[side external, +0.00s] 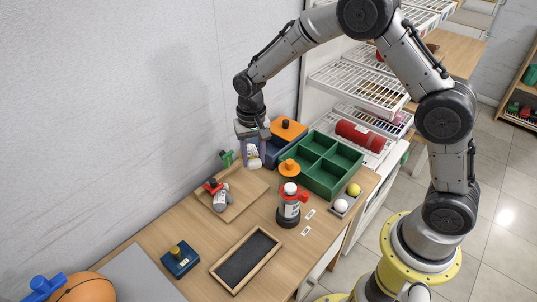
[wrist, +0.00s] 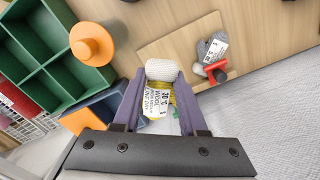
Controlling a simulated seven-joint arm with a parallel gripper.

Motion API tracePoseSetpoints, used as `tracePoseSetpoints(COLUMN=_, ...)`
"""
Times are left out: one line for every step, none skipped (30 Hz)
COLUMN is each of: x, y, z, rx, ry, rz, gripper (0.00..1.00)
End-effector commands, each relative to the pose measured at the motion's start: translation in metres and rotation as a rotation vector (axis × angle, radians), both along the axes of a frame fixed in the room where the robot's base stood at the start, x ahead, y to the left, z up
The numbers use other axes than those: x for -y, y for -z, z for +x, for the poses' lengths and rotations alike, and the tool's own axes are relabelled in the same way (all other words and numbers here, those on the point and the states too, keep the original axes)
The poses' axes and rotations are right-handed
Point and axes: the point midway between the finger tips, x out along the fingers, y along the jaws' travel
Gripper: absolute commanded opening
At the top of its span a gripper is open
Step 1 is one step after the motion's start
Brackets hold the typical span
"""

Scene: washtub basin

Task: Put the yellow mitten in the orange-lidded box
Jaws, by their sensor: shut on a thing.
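My gripper (side external: 252,160) is shut on the yellow mitten (side external: 254,153), above the back of the table near the wall. In the wrist view, the mitten's pale cuff (wrist: 162,69) sticks out past the purple fingers, and a white printed tag covers much of its yellow part. The blue box (side external: 271,149) stands just right of my gripper in the side view. Its orange lid (side external: 287,130) with a dark knob shows at the box's back; I cannot tell how it is seated. In the wrist view, the box (wrist: 107,104) is partly hidden behind my gripper.
A green divided tray (side external: 322,166) and an orange knobbed piece (side external: 289,168) stand to the right. A wooden tray (side external: 241,189) holds a grey mitten (side external: 221,201).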

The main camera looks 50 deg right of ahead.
Motion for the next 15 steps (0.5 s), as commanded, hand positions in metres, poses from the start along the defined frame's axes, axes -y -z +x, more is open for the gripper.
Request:
tracePoseSetpoints(x=0.008, y=-0.005, z=-0.005, rx=0.001, ry=-0.067, rz=0.000, gripper=0.00)
tracePoseSetpoints(x=0.012, y=-0.007, z=-0.008, rx=0.001, ry=-0.114, rz=-0.001, gripper=0.00)
tracePoseSetpoints(x=0.018, y=-0.010, z=-0.012, rx=0.001, ry=-0.173, rz=0.000, gripper=0.00)
tracePoseSetpoints(x=0.022, y=-0.012, z=-0.015, rx=0.000, ry=-0.219, rz=0.000, gripper=0.00)
tracePoseSetpoints(x=0.027, y=-0.015, z=-0.018, rx=0.002, ry=-0.262, rz=0.000, gripper=0.00)
tracePoseSetpoints(x=0.033, y=-0.019, z=-0.023, rx=0.001, ry=-0.322, rz=-0.001, gripper=0.00)
tracePoseSetpoints(x=0.039, y=-0.022, z=-0.026, rx=0.002, ry=-0.364, rz=0.000, gripper=0.00)
tracePoseSetpoints(x=0.044, y=-0.025, z=-0.030, rx=0.002, ry=-0.405, rz=0.000, gripper=0.00)
tracePoseSetpoints(x=0.051, y=-0.030, z=-0.035, rx=0.003, ry=-0.459, rz=-0.001, gripper=0.00)
tracePoseSetpoints(x=0.057, y=-0.033, z=-0.039, rx=0.003, ry=-0.497, rz=-0.001, gripper=0.00)
tracePoseSetpoints(x=0.063, y=-0.037, z=-0.043, rx=0.004, ry=-0.533, rz=-0.002, gripper=0.00)
tracePoseSetpoints(x=0.071, y=-0.041, z=-0.049, rx=0.002, ry=-0.575, rz=-0.001, gripper=0.00)
tracePoseSetpoints(x=0.077, y=-0.045, z=-0.054, rx=0.003, ry=-0.602, rz=-0.002, gripper=0.00)
tracePoseSetpoints(x=0.084, y=-0.049, z=-0.059, rx=0.003, ry=-0.626, rz=-0.002, gripper=0.00)
tracePoseSetpoints(x=0.094, y=-0.055, z=-0.066, rx=0.003, ry=-0.643, rz=-0.002, gripper=0.00)
